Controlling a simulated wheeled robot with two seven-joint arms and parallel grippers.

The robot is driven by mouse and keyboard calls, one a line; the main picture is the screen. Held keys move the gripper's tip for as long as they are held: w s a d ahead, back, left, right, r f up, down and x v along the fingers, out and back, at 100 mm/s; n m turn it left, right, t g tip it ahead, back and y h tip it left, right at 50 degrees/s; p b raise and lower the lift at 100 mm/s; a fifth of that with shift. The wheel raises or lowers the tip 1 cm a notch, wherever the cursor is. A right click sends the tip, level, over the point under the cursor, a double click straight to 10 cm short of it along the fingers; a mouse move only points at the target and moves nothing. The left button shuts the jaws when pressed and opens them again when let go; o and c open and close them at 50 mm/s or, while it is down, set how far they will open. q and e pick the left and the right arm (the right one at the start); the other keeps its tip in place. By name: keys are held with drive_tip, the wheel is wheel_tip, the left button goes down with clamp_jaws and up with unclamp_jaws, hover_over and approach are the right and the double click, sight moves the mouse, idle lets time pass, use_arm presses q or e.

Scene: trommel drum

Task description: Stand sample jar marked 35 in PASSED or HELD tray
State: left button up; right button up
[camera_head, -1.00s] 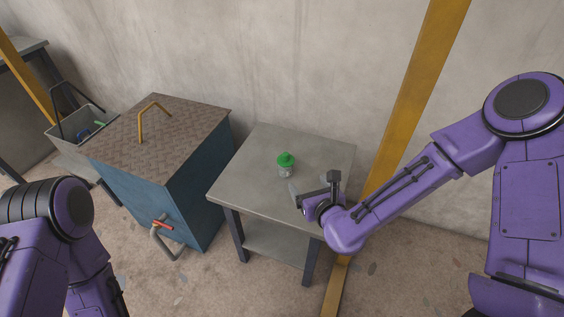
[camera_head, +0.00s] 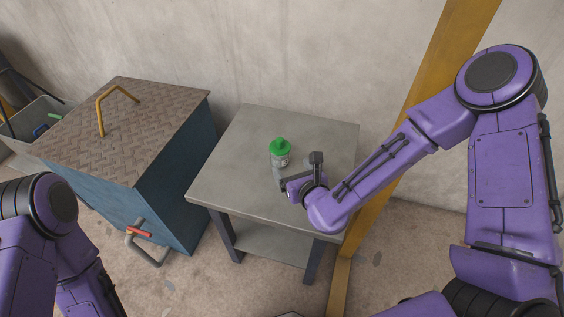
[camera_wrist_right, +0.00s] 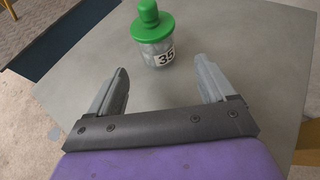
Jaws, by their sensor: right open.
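The sample jar (camera_head: 280,154) stands upright on the grey metal table. It is clear with a green knobbed lid. In the right wrist view the jar (camera_wrist_right: 153,40) carries a white label reading 35. My right gripper (camera_head: 296,169) is open and empty, close to the jar on its near right side. In the right wrist view the two fingers (camera_wrist_right: 160,85) are spread wide, and the jar stands just beyond their tips, between their lines, apart from both. My left arm shows at the lower left, but its gripper is out of view. No PASSED or HELD tray shows.
The grey table (camera_head: 228,172) is otherwise clear. A blue box (camera_head: 172,205) with a rusty treadplate lid and yellow handle stands to its left, with a red-handled valve low down. A grey bin (camera_head: 40,112) is at far left. A yellow post (camera_head: 425,100) rises on the right.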

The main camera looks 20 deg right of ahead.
drive_tip(key=x, duration=1)
drive_tip(key=shift+w+a+r, duration=0.15)
drive_tip(key=shift+a+r, duration=0.05)
drive_tip(key=shift+a, duration=0.05)
clamp_jaws()
